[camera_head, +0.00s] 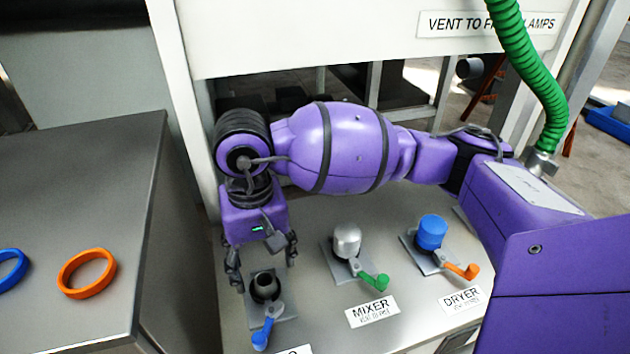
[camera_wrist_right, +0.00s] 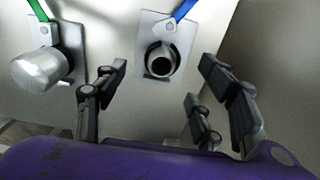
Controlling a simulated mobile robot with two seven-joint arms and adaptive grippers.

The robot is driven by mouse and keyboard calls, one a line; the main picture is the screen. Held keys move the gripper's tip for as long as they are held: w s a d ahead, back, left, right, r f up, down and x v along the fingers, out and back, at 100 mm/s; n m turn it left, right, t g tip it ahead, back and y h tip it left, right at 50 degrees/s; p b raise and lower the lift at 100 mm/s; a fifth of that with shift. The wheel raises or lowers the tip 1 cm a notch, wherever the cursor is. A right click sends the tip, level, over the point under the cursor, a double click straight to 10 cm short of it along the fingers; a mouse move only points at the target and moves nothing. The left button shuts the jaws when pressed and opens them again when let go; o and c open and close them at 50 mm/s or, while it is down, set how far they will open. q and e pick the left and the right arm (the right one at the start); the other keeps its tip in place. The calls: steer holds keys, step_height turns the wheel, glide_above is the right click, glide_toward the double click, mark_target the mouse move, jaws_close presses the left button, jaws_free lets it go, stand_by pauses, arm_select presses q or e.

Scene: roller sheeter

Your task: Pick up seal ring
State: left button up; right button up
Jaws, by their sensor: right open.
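An orange ring (camera_head: 87,273) lies flat on the grey table at the left. A blue ring (camera_head: 12,268) lies beside it, cut off by the left picture edge. Either looks like a seal ring; I cannot tell which is meant. My right gripper (camera_head: 263,270) is open and empty, pointing down over a dark round port (camera_head: 265,286) with a blue lever (camera_head: 266,327). In the right wrist view, the port (camera_wrist_right: 161,60) shows between the spread fingers of the gripper (camera_wrist_right: 162,66). My left gripper is not in view.
The grey side table (camera_head: 110,160) is mostly clear. On the panel stand a silver-capped port (camera_head: 347,241) with a green lever, labelled MIXER, and a blue-capped port (camera_head: 431,232) with an orange lever, labelled DRYER. A green hose (camera_head: 530,75) hangs at the upper right.

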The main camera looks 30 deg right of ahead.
mark_target(265, 279)
steer(key=shift+w+f, duration=0.15)
steer(key=shift+w, duration=0.2)
steer(key=shift+s+f, duration=0.1)
steer(key=shift+f, duration=0.85)
steer(key=shift+s+f, duration=0.15)
steer(key=shift+f, duration=0.2)
steer(key=f, duration=0.3)
steer(key=shift+w+f+p, duration=0.3)
steer(key=shift+f+p, duration=0.05)
steer(key=shift+f, duration=0.5)
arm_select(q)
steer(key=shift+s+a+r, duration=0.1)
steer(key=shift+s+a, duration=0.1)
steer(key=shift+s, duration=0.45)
arm_select(e)
steer(key=shift+r, duration=0.1)
steer(key=c, duration=1)
